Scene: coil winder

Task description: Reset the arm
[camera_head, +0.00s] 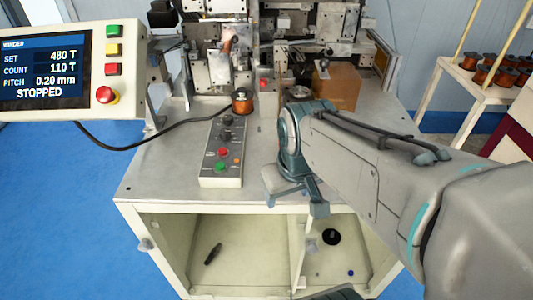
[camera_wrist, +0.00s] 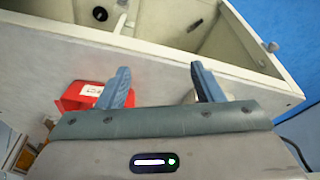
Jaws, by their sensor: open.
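My gripper (camera_head: 294,206) hangs over the front edge of the pale worktable (camera_head: 165,180) in the head view, right of the button box. In the wrist view its two blue fingers stand apart with nothing between them (camera_wrist: 160,70). My arm reaches in from the right and covers the right part of the tabletop. The coil winder (camera_head: 220,65) stands at the back of the table. Its display (camera_head: 42,72) reads STOPPED, SET 480 T, COUNT 110 T, PITCH 0.20 mm.
A button box (camera_head: 222,150) and a copper spool (camera_head: 242,102) are on the table. A cardboard box (camera_head: 335,85) is behind my arm. A rack (camera_head: 485,75) holds several spools at right. A red box (camera_wrist: 80,97) shows beside the left finger. The table's left front is clear.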

